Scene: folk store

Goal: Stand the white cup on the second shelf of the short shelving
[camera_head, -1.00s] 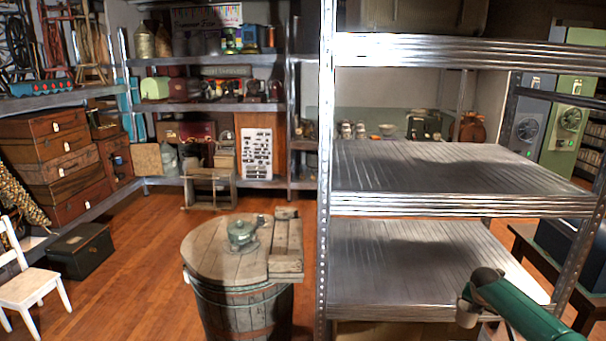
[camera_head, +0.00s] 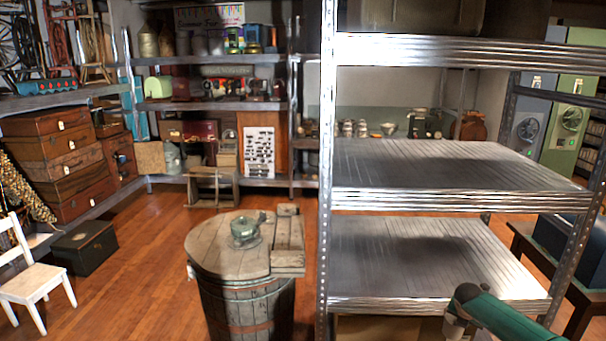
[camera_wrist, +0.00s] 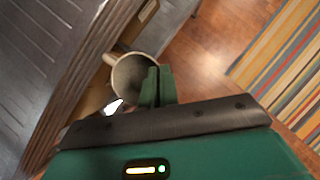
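The white cup (camera_wrist: 132,72) shows in the wrist view, seen from above with its handle at the left; it looks greyish and empty. My gripper (camera_wrist: 157,84) has its two green fingers close together at the cup's right rim, with the cup wall apparently between them. The metal shelving (camera_head: 325,190) stands close in front in the head view. Its middle shelf (camera_head: 430,165) and lower shelf (camera_head: 420,255) are bare. In the wrist view the ribbed shelving (camera_wrist: 55,95) lies left of the cup. My gripper and the cup are not clear in the head view.
A wooden barrel (camera_head: 240,300) with a green-grey object (camera_head: 246,230) on its lid stands left of the shelving. A white chair (camera_head: 35,275) and a dark box (camera_head: 83,248) are farther left. Wooden floor is free between them. A striped rug (camera_wrist: 285,65) lies right in the wrist view.

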